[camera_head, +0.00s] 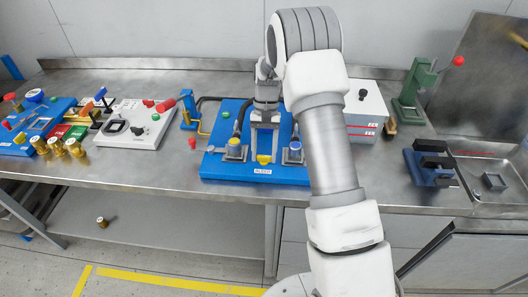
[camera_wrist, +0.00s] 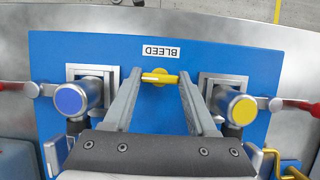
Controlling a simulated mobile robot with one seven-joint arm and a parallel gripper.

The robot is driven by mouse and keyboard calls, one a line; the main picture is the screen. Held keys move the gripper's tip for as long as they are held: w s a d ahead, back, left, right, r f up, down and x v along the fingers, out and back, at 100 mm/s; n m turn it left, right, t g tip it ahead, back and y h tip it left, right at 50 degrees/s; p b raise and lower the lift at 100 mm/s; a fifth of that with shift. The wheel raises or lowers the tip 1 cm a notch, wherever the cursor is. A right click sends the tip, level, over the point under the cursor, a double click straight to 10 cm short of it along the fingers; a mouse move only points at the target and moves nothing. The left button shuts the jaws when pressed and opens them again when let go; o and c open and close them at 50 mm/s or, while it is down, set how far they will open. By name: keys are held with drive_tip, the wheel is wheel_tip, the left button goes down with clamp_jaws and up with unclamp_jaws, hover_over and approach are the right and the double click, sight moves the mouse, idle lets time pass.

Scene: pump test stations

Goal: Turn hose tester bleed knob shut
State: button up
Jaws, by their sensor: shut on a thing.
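The hose tester is a blue panel (camera_head: 218,168) in the middle of the bench, and its blue plate (camera_wrist: 215,52) fills much of the wrist view. The yellow bleed knob (camera_wrist: 160,77) sits near the plate's front edge beside a white BLEED label (camera_wrist: 161,50); it also shows in the head view (camera_head: 264,159). Its bar lies crosswise in the wrist view. My gripper (camera_wrist: 158,80) reaches down over the panel, with its fingertips on either side of the knob and shut on it. The gripper also shows in the head view (camera_head: 264,148).
A blue-capped fitting (camera_wrist: 71,99) and a yellow-capped fitting (camera_wrist: 240,107) stand close on either side of my fingers, with red-handled levers farther out. A white box (camera_head: 366,112) stands right of the panel, and a grey tester (camera_head: 133,122) stands left.

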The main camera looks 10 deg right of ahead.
drive_tip(key=o, duration=1.4)
drive_tip(key=shift+c, duration=0.2)
drive_tip(key=p+v, duration=0.1)
drive_tip(key=v, duration=1.6)
drive_tip(key=shift+r, duration=0.3)
